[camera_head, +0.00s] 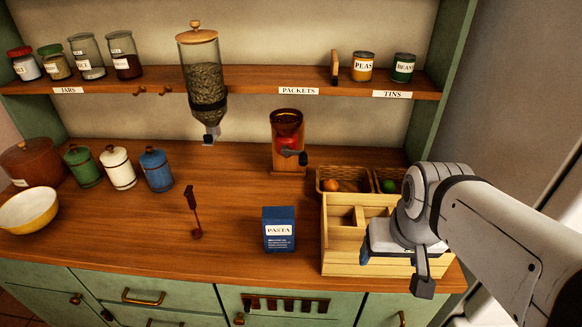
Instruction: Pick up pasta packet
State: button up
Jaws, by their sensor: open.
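The pasta packet (278,230) is a small blue box with a white label reading PASTA. It stands upright on the wooden counter, near the front edge and left of the wooden crate. My gripper (396,270) is at the right, in front of and over the crate, well to the right of the packet and not touching it. It is open, and I see nothing held in it. My arm hides part of the crate's right side.
The divided wooden crate (338,240) stands close right of the packet. A dark red scoop (195,215) lies to its left. A dispenser (287,140) and wicker baskets (343,173) stand behind. A shelf (235,80) with a PACKETS label runs above. Counter around the packet's left is clear.

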aim_at(278, 222)
jog(key=z, duration=0.75)
jog(key=k, duration=1.9)
jog(key=u, duration=0.7)
jog(key=i, duration=1)
